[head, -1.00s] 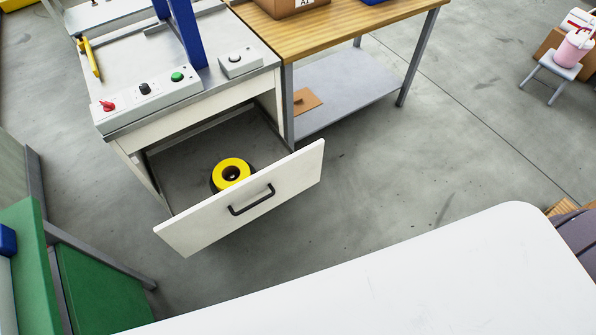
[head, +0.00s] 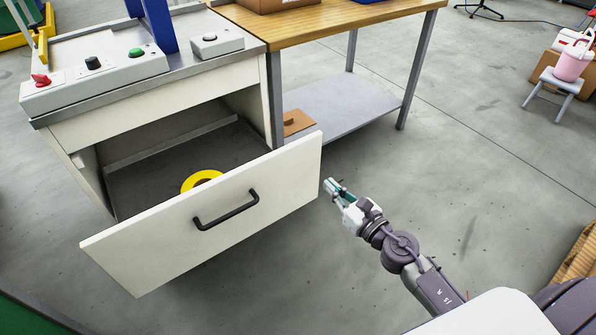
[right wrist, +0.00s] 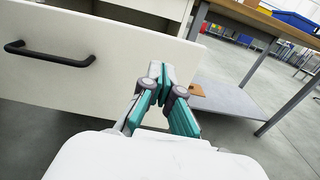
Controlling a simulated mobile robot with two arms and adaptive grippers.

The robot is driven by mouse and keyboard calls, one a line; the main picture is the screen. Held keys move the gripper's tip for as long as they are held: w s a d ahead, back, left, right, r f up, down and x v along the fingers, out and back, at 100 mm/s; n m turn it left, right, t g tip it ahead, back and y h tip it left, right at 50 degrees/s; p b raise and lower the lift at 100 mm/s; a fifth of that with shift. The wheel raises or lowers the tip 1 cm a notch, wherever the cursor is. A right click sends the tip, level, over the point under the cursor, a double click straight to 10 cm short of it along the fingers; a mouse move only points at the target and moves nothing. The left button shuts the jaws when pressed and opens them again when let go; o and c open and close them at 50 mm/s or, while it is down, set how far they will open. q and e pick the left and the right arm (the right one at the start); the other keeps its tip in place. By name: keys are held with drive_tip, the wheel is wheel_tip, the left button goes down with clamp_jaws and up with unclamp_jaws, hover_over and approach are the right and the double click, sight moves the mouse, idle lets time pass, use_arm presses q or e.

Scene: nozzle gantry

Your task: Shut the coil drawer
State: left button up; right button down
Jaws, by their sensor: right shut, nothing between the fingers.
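The coil drawer (head: 285,182) stands pulled out from the cabinet, its white front facing me with a black bar handle (head: 226,210). A yellow coil (head: 201,180) lies inside, partly hidden by the front. My right gripper (head: 328,184) is shut and empty, just right of the drawer front's right end; in the head view a small gap shows between them. In the right wrist view the shut fingertips (right wrist: 160,72) appear in front of the right part of the drawer front (right wrist: 110,82), with the handle (right wrist: 48,55) to the left. My left gripper is not in view.
A control panel (head: 98,80) with buttons sits on the cabinet top. A wooden-topped table (head: 330,22) with a grey lower shelf (head: 345,105) stands right of the cabinet. A small stool (head: 560,82) bears a pink bucket (head: 574,62). The floor in front of the table is clear.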

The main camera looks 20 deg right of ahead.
drive_tip(key=p, duration=0.2)
approach(292, 149)
drive_tip(key=w, duration=0.1)
drive_tip(key=x, duration=0.5)
drive_tip(key=shift+w+a+f+b, duration=0.1)
drive_tip(key=shift+w+a+b, duration=0.05)
drive_tip(key=shift+b, duration=0.15)
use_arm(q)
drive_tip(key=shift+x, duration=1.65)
use_arm(e)
drive_tip(key=shift+w+a, duration=0.1)
drive_tip(key=shift+w, duration=0.4)
